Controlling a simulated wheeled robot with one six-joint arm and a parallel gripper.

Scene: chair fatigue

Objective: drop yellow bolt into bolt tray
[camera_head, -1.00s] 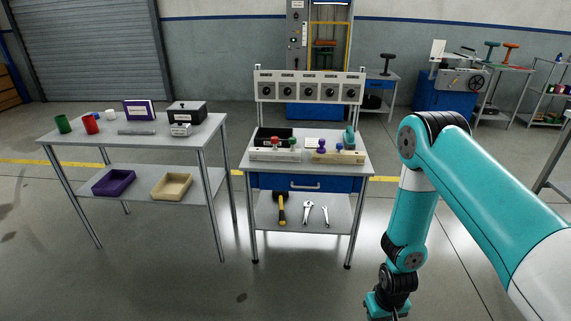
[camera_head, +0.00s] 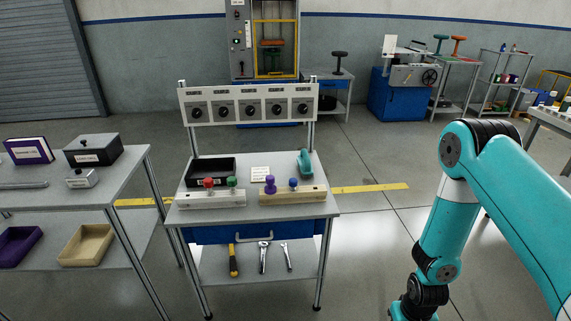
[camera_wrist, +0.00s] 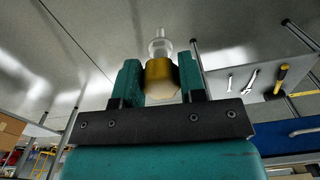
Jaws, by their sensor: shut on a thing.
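My gripper (camera_wrist: 160,80) is shut on the yellow bolt (camera_wrist: 158,70) in the wrist view. The bolt has a yellow collar between the two teal fingers and a pale, clear-looking end sticking out beyond them. In the head view my wrist is low at the bottom right, and the fingers and bolt are out of frame. A black open tray (camera_head: 191,179), which looks like the bolt tray, stands at the back left of the middle workbench top (camera_head: 248,211). My gripper is well to the right of it and lower. The tray's inside looks empty, though it is small and dark.
Two pale blocks with coloured knobs (camera_head: 292,197) sit along the workbench's front, before the tray. A teal object (camera_head: 304,162) stands at the back right. A dial panel (camera_head: 250,104) rises behind. A left table (camera_head: 120,178) holds boxes. Open floor lies right of the workbench.

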